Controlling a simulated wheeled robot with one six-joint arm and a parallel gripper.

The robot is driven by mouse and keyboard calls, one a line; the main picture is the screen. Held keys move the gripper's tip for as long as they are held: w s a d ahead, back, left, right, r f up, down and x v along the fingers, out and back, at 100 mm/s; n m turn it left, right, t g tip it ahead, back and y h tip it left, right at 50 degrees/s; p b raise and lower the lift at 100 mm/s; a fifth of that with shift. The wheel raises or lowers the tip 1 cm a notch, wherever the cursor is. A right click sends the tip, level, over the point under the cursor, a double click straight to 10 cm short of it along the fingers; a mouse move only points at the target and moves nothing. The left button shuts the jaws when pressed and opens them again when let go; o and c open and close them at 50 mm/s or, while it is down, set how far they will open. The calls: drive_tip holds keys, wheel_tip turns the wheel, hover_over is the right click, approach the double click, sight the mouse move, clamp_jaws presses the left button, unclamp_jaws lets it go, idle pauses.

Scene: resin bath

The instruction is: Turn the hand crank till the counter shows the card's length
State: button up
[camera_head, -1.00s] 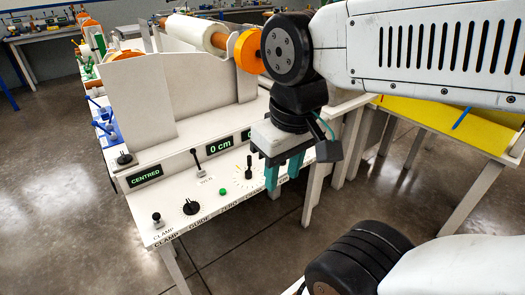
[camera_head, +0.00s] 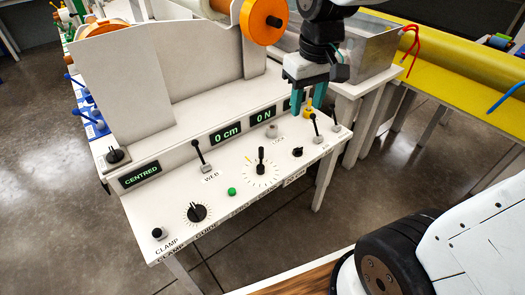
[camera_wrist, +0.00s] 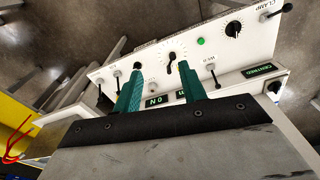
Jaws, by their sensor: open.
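The counter (camera_head: 226,133) on the white console reads 0 cm in green. My gripper (camera_head: 308,100) hangs over the right back part of the console with its two teal fingers apart and nothing visibly held. A small yellow post (camera_head: 308,108) shows between or behind the fingers; contact cannot be told. In the wrist view my open gripper (camera_wrist: 155,78) points towards the control panel, above a black-handled dial (camera_wrist: 182,62). The dial also shows in the head view (camera_head: 260,167). I cannot tell which control is the hand crank.
The console carries a CENTRED display (camera_head: 141,175), a 0 N display (camera_head: 263,114), a WEB lever (camera_head: 202,158), a green button (camera_head: 232,191) and a guide knob (camera_head: 196,212). A white panel (camera_head: 125,85) and an orange-ended roll (camera_head: 264,20) rise behind. A yellow-topped table (camera_head: 450,65) stands right.

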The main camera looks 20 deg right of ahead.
drive_tip(key=w+f+n, duration=0.1)
drive_tip(key=w+f, duration=0.7)
drive_tip(key=w, duration=0.3)
drive_tip(key=n, duration=0.2)
hover_over(261, 148)
drive_tip(key=shift+g, duration=0.4)
drive_tip(key=f, duration=1.8)
drive_tip(key=shift+s+f, duration=0.2)
drive_tip(key=shift+f, duration=0.2)
drive_tip(key=f, duration=0.8)
drive_tip(key=shift+w, duration=0.25)
drive_tip(key=shift+f, duration=0.8)
drive_tip(key=c, duration=0.9)
